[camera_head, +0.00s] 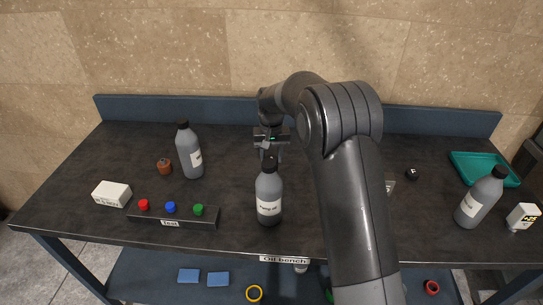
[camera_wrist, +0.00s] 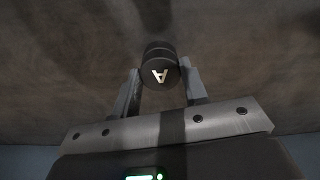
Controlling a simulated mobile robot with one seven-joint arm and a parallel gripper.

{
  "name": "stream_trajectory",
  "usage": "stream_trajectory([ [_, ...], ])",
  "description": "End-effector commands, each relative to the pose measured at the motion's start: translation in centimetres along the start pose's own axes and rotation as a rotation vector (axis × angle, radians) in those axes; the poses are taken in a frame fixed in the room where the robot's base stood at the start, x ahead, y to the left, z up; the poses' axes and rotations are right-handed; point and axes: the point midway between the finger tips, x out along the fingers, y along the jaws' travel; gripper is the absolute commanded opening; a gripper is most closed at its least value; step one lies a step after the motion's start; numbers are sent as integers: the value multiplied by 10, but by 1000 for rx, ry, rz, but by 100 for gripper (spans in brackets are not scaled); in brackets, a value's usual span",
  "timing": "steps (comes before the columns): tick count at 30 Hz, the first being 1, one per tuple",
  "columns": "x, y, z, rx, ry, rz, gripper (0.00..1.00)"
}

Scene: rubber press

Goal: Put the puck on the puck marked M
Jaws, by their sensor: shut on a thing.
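My gripper (camera_head: 269,152) points down over the middle of the bench, behind a grey bottle. In the wrist view my gripper (camera_wrist: 160,74) is shut on a dark round puck (camera_wrist: 159,66) with a white letter that looks like an upside-down A. A dark edge shows just beyond its face; I cannot tell whether this is the same puck or a second one. In the head view the bottle and gripper hide the held puck. A small black puck (camera_head: 412,174) with a light mark lies at the right of the bench; its letter is too small to read.
The grey bottle (camera_head: 269,195) stands close in front of my gripper. Another bottle (camera_head: 190,152), a brown knob-like object (camera_head: 165,167), a white box (camera_head: 112,194) and a button strip (camera_head: 173,217) are left. A bottle (camera_head: 481,199) and teal tray (camera_head: 484,166) are right.

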Motion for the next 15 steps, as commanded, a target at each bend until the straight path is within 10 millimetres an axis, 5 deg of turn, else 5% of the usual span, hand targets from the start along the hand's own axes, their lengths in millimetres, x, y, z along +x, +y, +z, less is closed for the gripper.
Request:
stream_trajectory([
  [3,3,0,0,0,-1,0,18],
  [4,3,0,0,0,-1,0,41],
  [12,3,0,0,0,0,0,62],
  [15,3,0,0,0,0,0,62],
])
